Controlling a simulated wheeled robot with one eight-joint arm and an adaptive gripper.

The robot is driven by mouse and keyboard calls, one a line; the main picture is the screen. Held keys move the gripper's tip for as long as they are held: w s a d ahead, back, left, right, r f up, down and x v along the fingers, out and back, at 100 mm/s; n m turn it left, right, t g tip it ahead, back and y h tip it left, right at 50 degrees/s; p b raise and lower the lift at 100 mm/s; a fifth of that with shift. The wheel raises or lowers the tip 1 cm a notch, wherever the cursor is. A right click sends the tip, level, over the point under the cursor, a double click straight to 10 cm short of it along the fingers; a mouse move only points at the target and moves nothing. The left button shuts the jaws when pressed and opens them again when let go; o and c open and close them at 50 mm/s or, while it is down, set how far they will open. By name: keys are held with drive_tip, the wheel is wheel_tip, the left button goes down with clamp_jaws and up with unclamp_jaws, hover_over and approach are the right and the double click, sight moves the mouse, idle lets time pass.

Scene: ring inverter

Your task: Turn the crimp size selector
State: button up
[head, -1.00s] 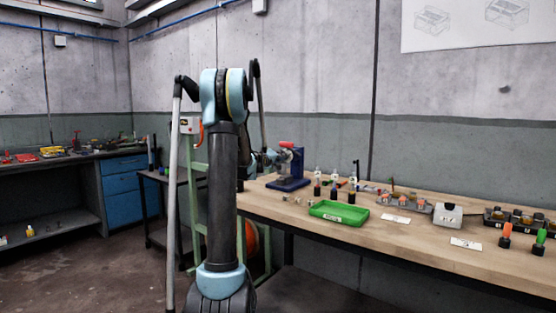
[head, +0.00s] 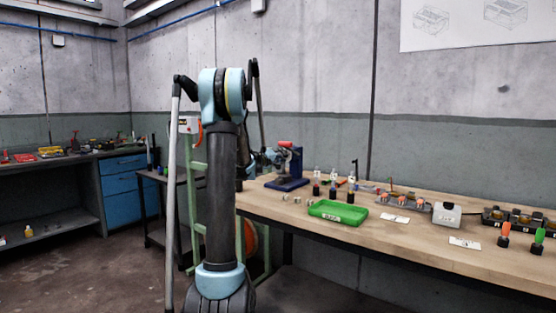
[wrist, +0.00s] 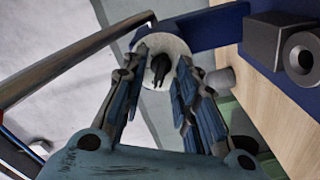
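The crimp size selector appears in the wrist view as a dark pointer-shaped knob (wrist: 160,67) on a pale round disc (wrist: 173,44). The disc is at the side of the blue crimping press (wrist: 222,27), which also stands on the bench in the head view (head: 288,183). My gripper (wrist: 161,62) has its two fingers spread on either side of the knob, with the knob showing between the tips. Gaps show between the knob and both fingers, so it looks ungripped. In the head view the fingers and the selector are too small and partly hidden to make out.
A green tray (head: 338,216), several small bottles, white cards (head: 395,218) and a grey box (head: 447,215) lie along the wooden bench right of the press. A dark block with a round end (wrist: 282,42) is close at right in the wrist view. A green-framed cart stands behind my arm.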

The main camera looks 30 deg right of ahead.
drive_tip(key=v, duration=1.1)
drive_tip(key=shift+s+a, duration=0.15)
drive_tip(key=shift+a, duration=0.2)
drive_tip(key=shift+f, duration=0.15)
